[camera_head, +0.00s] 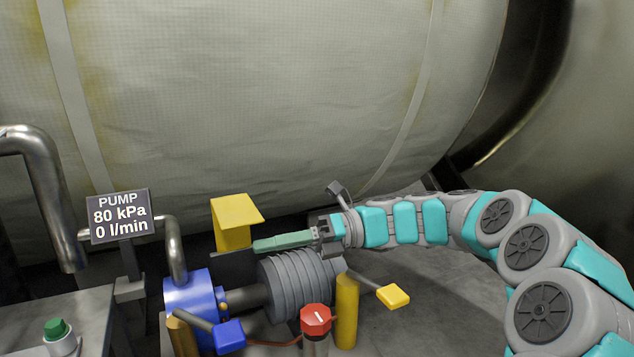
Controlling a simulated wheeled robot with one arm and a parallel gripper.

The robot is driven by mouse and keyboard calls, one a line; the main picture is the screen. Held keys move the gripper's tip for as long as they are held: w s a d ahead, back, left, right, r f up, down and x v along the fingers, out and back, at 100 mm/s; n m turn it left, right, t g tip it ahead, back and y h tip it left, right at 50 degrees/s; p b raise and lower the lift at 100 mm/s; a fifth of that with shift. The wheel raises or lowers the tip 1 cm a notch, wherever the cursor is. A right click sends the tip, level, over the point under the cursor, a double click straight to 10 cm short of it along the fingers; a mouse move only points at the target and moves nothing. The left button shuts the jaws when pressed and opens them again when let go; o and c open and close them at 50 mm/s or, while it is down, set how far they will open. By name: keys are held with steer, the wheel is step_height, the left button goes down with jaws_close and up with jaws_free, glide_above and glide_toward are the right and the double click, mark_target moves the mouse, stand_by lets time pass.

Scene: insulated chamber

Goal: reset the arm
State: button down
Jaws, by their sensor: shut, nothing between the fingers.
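My arm reaches in from the right side of the head view, with grey joints and teal covers. Its end, my gripper (318,232), points left above the ribbed grey motor (292,287). The gripper is small in the view and looks shut and empty. A muted green bar (283,241) runs left from the gripper's end, over the motor. I cannot tell whether it is part of the gripper or a separate part, nor whether anything touches the motor.
A blue pump (190,298) with a metal pipe adjoins the motor. Near it are a yellow block (236,222), red knob (315,319), yellow post (347,310), blue-tipped lever (229,336) and yellow-tipped lever (393,296). The pump sign (120,217) reads 80 kPa, 0 l/min. A large insulated tank (270,100) stands behind.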

steer(key=s+d+f+n+h, duration=0.2)
steer(key=s+f+n+h, duration=0.3)
steer(key=s, duration=0.4)
steer(key=s+d+f+n+h, duration=0.2)
steer(key=s+f+n+h, duration=0.2)
steer(key=s+f+n, duration=0.4)
steer(key=s+d+f+n+t+h, duration=0.1)
steer(key=s+d+f+n+h, duration=0.3)
steer(key=d, duration=0.5)
steer(key=s+d+f+n+t+h, duration=0.2)
steer(key=s+d+f+n+h, duration=0.1)
steer(key=s+d+n, duration=0.4)
steer(key=s+d+f, duration=0.1)
steer(key=d, duration=0.1)
steer(key=shift+s+d+f+n+h, duration=0.3)
steer(key=shift+d+h, duration=0.1)
